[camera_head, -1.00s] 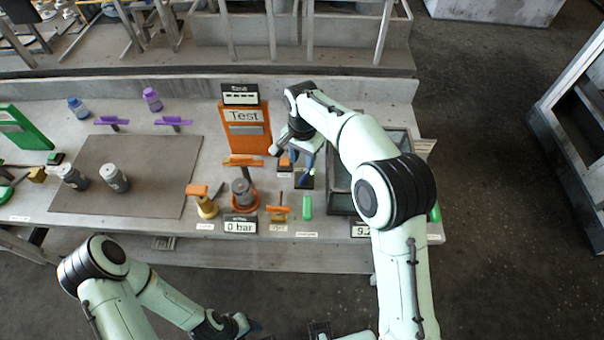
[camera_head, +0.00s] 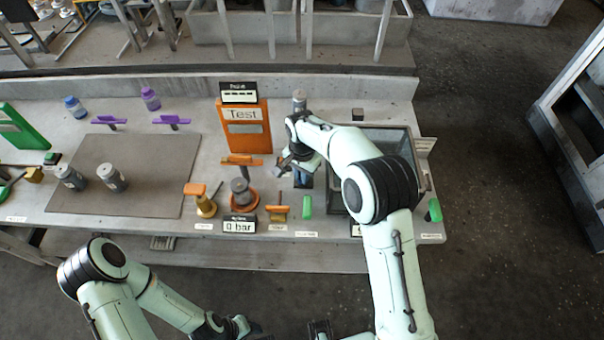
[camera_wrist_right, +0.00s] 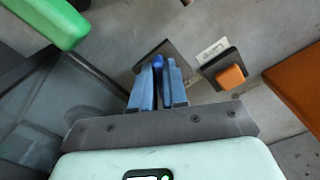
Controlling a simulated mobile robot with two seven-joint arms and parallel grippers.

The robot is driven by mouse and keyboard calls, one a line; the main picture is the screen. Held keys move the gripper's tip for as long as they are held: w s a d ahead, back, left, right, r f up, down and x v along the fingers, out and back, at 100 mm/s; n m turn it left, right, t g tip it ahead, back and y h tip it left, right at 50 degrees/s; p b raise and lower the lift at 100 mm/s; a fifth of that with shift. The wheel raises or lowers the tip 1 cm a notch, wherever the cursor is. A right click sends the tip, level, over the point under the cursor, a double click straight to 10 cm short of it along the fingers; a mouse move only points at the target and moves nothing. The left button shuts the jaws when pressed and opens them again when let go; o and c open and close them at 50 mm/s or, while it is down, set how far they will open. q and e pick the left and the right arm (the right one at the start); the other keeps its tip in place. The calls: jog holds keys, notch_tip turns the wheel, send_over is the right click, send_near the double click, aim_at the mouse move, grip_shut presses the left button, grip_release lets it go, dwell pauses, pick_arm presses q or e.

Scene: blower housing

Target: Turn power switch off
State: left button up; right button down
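My right gripper (camera_wrist_right: 158,82) has its blue fingers close together at either side of a brighter blue rounded handle (camera_wrist_right: 158,64) above a dark square plate (camera_wrist_right: 178,60). In the head view the right gripper (camera_head: 300,174) is low over the bench, and its wrist partly hides this spot.
An orange Test panel (camera_head: 245,127) stands left of the right gripper. A green handle (camera_head: 307,206) and a dark-framed tank (camera_head: 400,140) are close on the right. Orange valves, a pressure display (camera_head: 240,226) and a grey mat (camera_head: 120,200) lie to the left.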

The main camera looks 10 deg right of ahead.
pick_arm(q)
jog(key=shift+r, duration=0.1)
dwell(0.3)
pick_arm(e)
jog(key=n, duration=0.3)
jog(key=n+p, duration=0.1)
jog(key=n, duration=0.1)
jog(key=shift+s+d+n, duration=0.15)
jog(key=shift+d+n, duration=0.05)
jog(key=shift+n, duration=0.2)
pick_arm(q)
jog(key=w+r+p, duration=0.1)
jog(key=w+r, duration=0.1)
jog(key=r, duration=0.1)
jog(key=shift+w+r+p, duration=0.15)
jog(key=shift+w+p, duration=0.05)
jog(key=shift+p, duration=0.15)
pick_arm(e)
jog(key=n, duration=0.6)
jog(key=shift+d, duration=0.25)
jog(key=c, duration=1.1)
grip_release()
jog(key=shift+c, duration=0.2)
